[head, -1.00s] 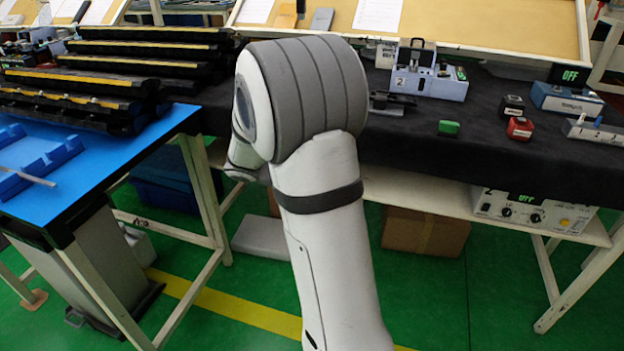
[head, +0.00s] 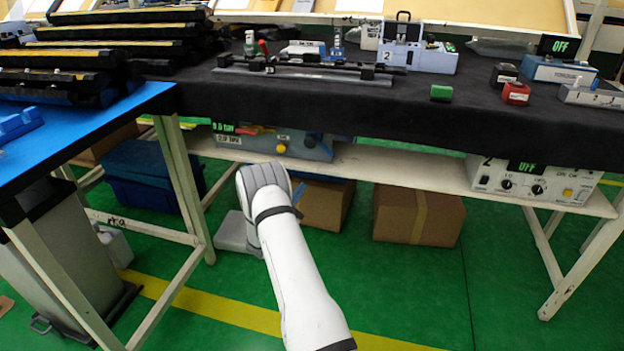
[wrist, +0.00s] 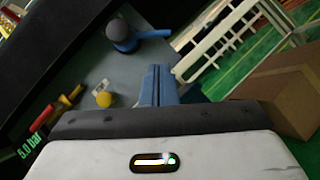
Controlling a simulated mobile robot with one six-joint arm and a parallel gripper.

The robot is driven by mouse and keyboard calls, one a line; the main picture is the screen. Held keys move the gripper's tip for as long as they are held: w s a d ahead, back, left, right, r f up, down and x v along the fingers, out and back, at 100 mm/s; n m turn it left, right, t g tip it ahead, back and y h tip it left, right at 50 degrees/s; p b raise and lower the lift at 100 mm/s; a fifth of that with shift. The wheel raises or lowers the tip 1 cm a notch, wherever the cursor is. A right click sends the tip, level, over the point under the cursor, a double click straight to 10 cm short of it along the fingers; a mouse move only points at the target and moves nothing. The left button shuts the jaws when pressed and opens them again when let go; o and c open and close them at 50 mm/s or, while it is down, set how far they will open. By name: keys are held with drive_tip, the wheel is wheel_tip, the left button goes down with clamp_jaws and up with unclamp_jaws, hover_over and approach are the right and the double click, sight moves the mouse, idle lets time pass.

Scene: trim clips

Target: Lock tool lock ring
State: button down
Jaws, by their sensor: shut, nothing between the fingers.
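My gripper (wrist: 160,88) shows in the wrist view with its two blue fingers together and nothing between them. Ahead of it is a grey-blue control unit (wrist: 100,65) with a dark round knob with a blue lever (wrist: 120,32), a yellow button (wrist: 104,99) and a red-and-yellow handle (wrist: 55,112). The fingers look apart from these. In the head view this unit (head: 262,143) sits on the shelf under the black bench, above my lowered arm. I cannot tell which part is the tool lock ring. My gripper is mostly hidden behind my arm there.
The black bench (head: 450,115) overhangs the shelf (head: 400,168). Cardboard boxes (head: 418,214) and a blue bin (head: 150,176) stand below. A blue-topped table (head: 90,120) is at left. A white power unit (head: 530,180) sits on the shelf at right. Green floor (head: 400,290) is open in front.

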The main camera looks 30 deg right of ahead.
sight(326, 149)
drive_tip(key=b+x, duration=0.2)
drive_tip(key=x, duration=1.1)
drive_tip(key=shift+s+d+r+b, duration=0.1)
drive_tip(key=shift+r+b, duration=0.05)
drive_tip(key=shift+b, duration=0.25)
